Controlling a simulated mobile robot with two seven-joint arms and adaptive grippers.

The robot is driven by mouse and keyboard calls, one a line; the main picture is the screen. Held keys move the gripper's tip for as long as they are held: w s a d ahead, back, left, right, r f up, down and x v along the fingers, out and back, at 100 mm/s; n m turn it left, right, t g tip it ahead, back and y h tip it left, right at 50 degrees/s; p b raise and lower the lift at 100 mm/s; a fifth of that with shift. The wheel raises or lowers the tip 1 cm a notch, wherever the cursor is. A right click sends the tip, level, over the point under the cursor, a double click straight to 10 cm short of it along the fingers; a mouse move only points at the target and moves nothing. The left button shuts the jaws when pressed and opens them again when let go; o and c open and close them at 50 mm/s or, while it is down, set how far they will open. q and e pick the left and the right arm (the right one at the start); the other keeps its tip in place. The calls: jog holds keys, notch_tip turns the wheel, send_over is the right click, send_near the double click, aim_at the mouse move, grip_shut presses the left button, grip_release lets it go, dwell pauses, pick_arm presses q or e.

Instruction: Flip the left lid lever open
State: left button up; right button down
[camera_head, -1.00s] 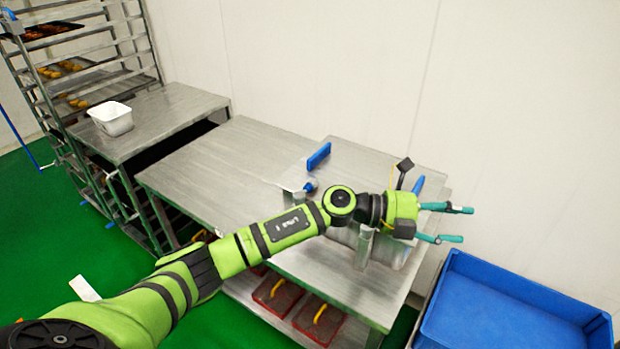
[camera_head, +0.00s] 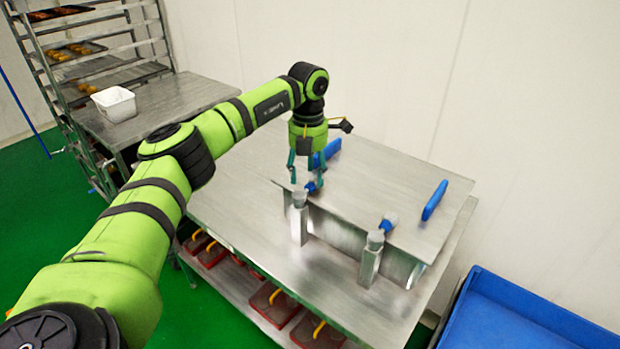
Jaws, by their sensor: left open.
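The steel machine has a flat lid (camera_head: 375,185) on a steel table (camera_head: 237,200). Two blue handles stand on the lid, a left one (camera_head: 328,152) partly behind my gripper and a right one (camera_head: 434,200). At the lid's front edge are two levers: the left lid lever (camera_head: 311,187) and the right lid lever (camera_head: 388,225), each with a blue end beside a steel post. My left gripper (camera_head: 306,181) points down, open, with its teal fingertips right at the left lever's blue end. I cannot tell whether they touch it. My right gripper is not in view.
A blue bin (camera_head: 510,315) stands at the lower right. Red trays with yellow handles (camera_head: 273,303) lie on the shelf under the table. A white tub (camera_head: 115,104) stands on a side table beside a tray rack (camera_head: 95,55). The table front is clear.

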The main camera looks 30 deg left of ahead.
aim_at(308, 191)
pick_arm(q)
notch_tip(308, 191, down, 2)
jog(key=shift+w+f, duration=0.15)
jog(key=shift+f, duration=0.5)
grip_shut()
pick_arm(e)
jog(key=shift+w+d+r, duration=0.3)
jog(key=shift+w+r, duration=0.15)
pick_arm(q)
jog(key=shift+f, duration=0.1)
